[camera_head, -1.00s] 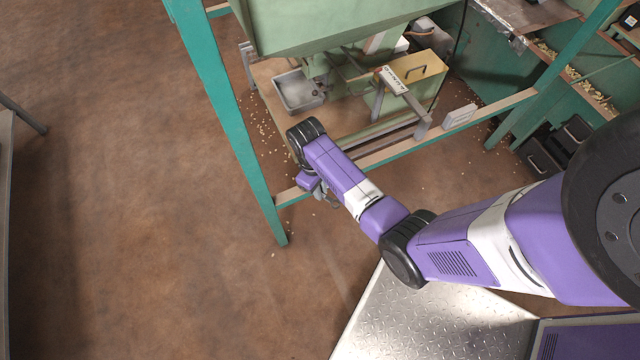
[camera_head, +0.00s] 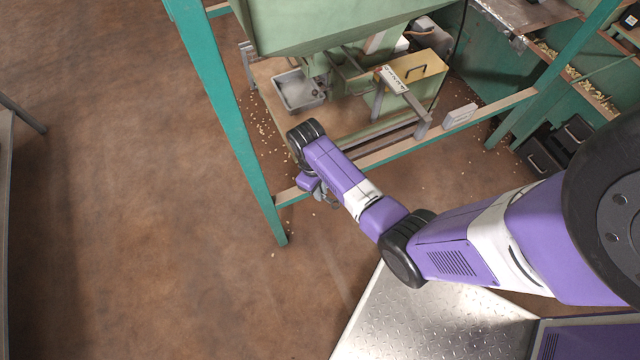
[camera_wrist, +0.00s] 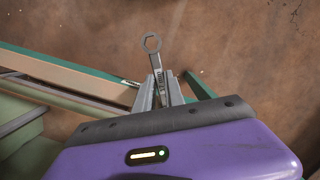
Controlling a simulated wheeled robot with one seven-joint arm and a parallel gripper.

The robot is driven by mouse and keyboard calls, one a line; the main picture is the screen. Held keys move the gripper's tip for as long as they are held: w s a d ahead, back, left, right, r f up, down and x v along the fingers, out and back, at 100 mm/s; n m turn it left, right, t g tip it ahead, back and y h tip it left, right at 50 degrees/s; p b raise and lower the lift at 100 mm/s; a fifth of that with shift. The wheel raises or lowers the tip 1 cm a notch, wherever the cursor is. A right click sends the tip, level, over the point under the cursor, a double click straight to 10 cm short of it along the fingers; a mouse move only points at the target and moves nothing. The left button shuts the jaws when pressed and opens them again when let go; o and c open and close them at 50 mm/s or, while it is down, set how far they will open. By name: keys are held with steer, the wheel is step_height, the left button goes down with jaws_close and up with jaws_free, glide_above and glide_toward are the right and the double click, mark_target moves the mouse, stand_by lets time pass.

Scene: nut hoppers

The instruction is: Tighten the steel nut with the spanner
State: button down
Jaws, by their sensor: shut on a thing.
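My gripper (camera_wrist: 159,93) is shut on a grey steel spanner (camera_wrist: 154,52). The spanner's ring end points away from the fingers, over the brown floor in the wrist view. The ring is empty; no nut shows inside it. In the head view my gripper (camera_head: 324,194) hangs near the front rail of the green frame and is mostly hidden by my arm. The spanner cannot be made out there. I cannot pick out the steel nut in either view.
The teal frame leg (camera_head: 233,137) and pale front rail (camera_head: 378,155) stand close to my gripper. Behind them are a grey metal tray (camera_head: 299,91), a yellow box (camera_head: 416,68) and a green hopper (camera_head: 320,22). The floor (camera_head: 120,220) to the left is open.

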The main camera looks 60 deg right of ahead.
steer(key=shift+f, duration=0.15)
steer(key=shift+p, duration=0.35)
stand_by(0.4)
steer(key=shift+w+a+m+t+y+p, duration=0.25)
steer(key=shift+w+a+m+p, duration=0.55)
steer(key=shift+m, duration=1.55)
steer(key=shift+w+a+m+t+y+p, duration=0.25)
steer(key=shift+w+a+m+p, duration=0.4)
steer(key=shift+m, duration=1.75)
steer(key=shift+w+a+m+t+y+p, duration=0.25)
steer(key=shift+w+a+m+p, duration=0.6)
steer(key=shift+m, duration=1.5)
steer(key=shift+s+a+b, duration=0.1)
steer(key=shift+a+b, duration=0.15)
steer(key=shift+b, duration=0.15)
steer(key=shift+s+d+n+g+p, duration=0.25)
steer(key=shift+s+n+p, duration=0.35)
steer(key=shift+n, duration=0.7)
steer(key=shift+s, duration=0.15)
